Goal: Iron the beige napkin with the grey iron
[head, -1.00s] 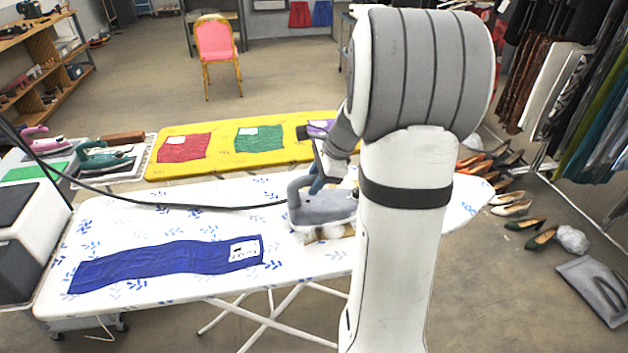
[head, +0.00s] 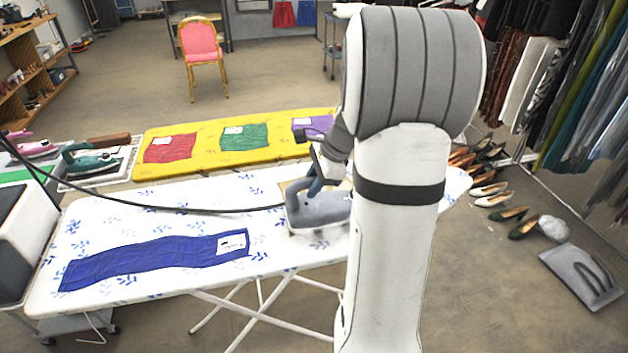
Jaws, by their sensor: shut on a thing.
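The grey iron (head: 322,208) sits low over the white, blue-patterned ironing board (head: 150,215), right of the blue cloth. My gripper (head: 313,188) is shut on the iron's handle, and a dark cord runs from the iron to the left. I cannot tell whether the soleplate touches cloth, and the area below the iron looks pale and hazy.
A creased blue cloth (head: 150,258) lies on the board's left half. Behind is a yellow board (head: 195,151) with red (head: 170,148), green (head: 244,137) and purple (head: 305,124) cloths. Other irons (head: 92,160) stand at the left. Shoes (head: 490,190) and a clothes rack are at the right.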

